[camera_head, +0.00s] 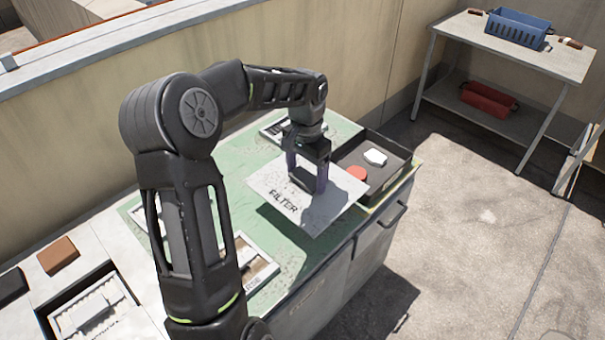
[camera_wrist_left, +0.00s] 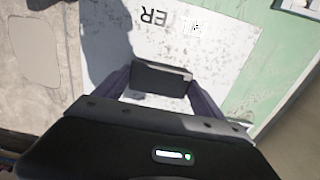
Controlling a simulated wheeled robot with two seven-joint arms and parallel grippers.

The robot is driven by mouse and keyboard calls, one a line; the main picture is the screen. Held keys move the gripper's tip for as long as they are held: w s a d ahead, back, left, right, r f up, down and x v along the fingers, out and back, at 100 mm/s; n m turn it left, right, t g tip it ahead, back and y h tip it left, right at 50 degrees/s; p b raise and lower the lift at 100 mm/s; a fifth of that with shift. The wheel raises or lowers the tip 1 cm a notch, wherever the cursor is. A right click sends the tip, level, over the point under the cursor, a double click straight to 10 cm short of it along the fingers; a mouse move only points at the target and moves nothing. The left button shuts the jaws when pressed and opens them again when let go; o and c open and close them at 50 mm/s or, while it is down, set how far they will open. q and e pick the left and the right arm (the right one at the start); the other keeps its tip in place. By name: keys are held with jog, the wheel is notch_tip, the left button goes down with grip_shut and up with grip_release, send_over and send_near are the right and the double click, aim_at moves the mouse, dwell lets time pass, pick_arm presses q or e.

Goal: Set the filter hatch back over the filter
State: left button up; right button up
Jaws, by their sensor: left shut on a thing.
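The filter hatch (camera_head: 283,207) is a flat whitish plate lettered FILTER. My left gripper (camera_head: 306,184) is shut on the dark handle in the middle of the hatch. The hatch appears to be held above the green cabinet top, its front corner reaching over the front edge. In the left wrist view the hatch (camera_wrist_left: 213,52) fills the middle, with the handle (camera_wrist_left: 160,80) between my left fingers. An open recess with pale and brown contents (camera_head: 247,258), perhaps the filter, shows partly behind my left arm. My right gripper is not in view.
A dark tray (camera_head: 392,186) with a red round thing (camera_head: 356,173) and a white piece (camera_head: 375,157) sits at the cabinet's right end. Another open recess (camera_head: 85,310) and a brown block (camera_head: 58,255) are at lower left. A shelf table (camera_head: 520,48) holds a blue crate (camera_head: 517,28).

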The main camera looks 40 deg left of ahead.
aim_at(350, 196)
pick_arm(q)
jog(key=w+d, duration=0.1)
jog(key=d, duration=0.2)
jog(key=w+d, duration=0.1)
jog(key=d, duration=0.3)
jog(key=w+d, duration=0.1)
jog(key=d, duration=0.3)
jog(key=shift+w, duration=0.3)
jog(key=d+n, duration=0.1)
jog(key=d, duration=0.8)
jog(key=shift+w+d, duration=0.4)
jog(key=shift+w, duration=0.05)
